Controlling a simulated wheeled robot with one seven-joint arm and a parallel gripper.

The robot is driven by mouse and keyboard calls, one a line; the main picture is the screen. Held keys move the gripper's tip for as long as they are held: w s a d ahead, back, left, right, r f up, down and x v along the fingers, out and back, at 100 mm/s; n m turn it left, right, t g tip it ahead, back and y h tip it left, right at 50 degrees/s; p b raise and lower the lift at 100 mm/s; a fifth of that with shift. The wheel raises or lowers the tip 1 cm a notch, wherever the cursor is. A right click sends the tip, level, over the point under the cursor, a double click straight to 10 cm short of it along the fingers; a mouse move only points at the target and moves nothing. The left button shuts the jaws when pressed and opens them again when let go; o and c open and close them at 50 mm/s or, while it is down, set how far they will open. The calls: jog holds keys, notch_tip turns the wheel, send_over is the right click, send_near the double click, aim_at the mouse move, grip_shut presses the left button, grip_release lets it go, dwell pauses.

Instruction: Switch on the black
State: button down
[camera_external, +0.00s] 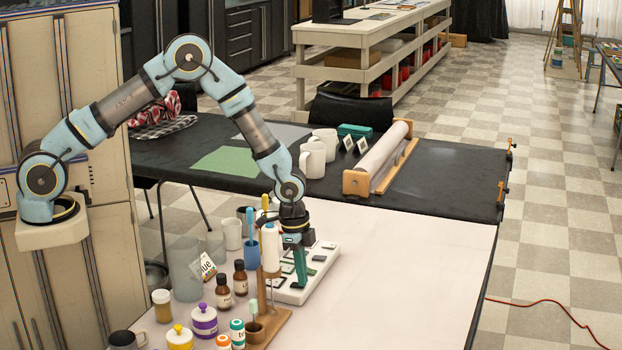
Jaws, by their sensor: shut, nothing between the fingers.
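A white panel (325,258) with several dark rocker-like switches lies on the pale table. A dark switch (319,258) shows at its right side; the labels and colours are too small to tell apart, so I cannot tell which is the black one or whether any is on. My gripper (300,281) points down over the middle of the panel, shut and empty. Its fingertips are at or just above the switches; contact cannot be told. The gripper and a wooden stand hide part of the panel.
A wooden stand (270,325) with a white bottle (271,248) is close left of my gripper. Brown bottles (240,278), a grey pitcher (185,270) and paint jars (204,320) crowd the left. The table (410,285) is clear to the right.

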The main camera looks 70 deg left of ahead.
jog(key=shift+f, duration=0.1)
jog(key=shift+d+f+b, duration=0.1)
jog(key=shift+f+b, duration=0.15)
jog(key=shift+b, duration=0.15)
jog(key=shift+r, duration=0.15)
jog(key=shift+s+a+r+p, duration=0.2)
jog(key=shift+s+a+p, duration=0.2)
jog(key=shift+s+a, duration=0.15)
